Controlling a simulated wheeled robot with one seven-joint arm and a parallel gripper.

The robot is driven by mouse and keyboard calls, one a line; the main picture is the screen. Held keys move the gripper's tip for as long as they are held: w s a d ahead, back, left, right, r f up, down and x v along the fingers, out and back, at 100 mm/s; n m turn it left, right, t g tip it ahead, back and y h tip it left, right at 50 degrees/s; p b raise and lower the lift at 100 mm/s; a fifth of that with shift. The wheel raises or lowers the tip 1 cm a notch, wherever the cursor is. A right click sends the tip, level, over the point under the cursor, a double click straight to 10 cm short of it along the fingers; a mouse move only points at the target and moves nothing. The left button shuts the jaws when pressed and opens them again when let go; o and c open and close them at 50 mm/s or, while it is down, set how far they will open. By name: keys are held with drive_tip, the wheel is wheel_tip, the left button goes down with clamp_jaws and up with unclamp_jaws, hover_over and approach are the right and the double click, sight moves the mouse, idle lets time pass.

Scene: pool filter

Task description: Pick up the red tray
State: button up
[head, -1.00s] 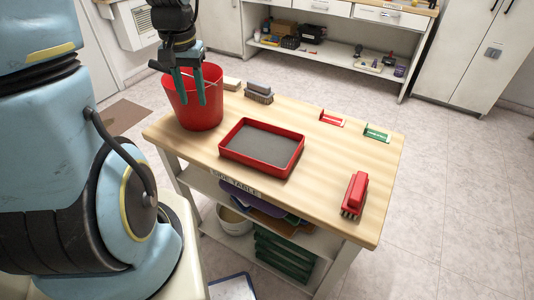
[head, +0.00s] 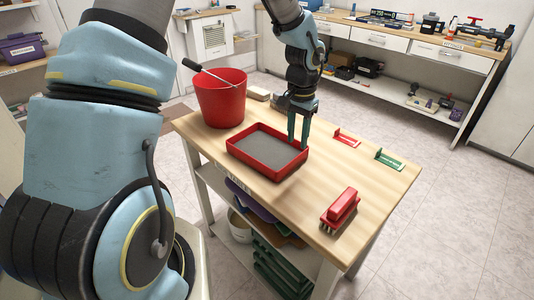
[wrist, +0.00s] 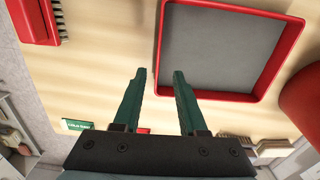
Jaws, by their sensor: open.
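The red tray (head: 238,150) with a grey inside lies flat on the wooden table, in front of the red bucket. Its red rim also shows in the wrist view (wrist: 225,97). My gripper (head: 298,140) points down at the tray's far right edge in the head view, its green fingers apart. In the wrist view my gripper (wrist: 158,72) is open and empty, with the fingertips near one rim wall. I cannot tell whether a finger touches the rim.
A red bucket (head: 220,105) with a dark-handled tool across it stands left of the tray. A red brush (head: 341,208) lies at the right front. Red (head: 347,138) and green (head: 389,160) brackets sit along the back edge. The tabletop (head: 310,185) between tray and brush is clear.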

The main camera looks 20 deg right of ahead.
sight(297, 157)
drive_tip(key=shift+s+d+f+p, duration=0.1)
drive_tip(key=shift+f+p, duration=0.45)
drive_tip(key=shift+f, duration=1.4)
drive_tip(key=shift+d+f+p, duration=0.1)
drive_tip(key=shift+f+p, duration=0.4)
drive_tip(key=shift+f, duration=1.45)
drive_tip(key=shift+c, duration=0.3)
clamp_jaws()
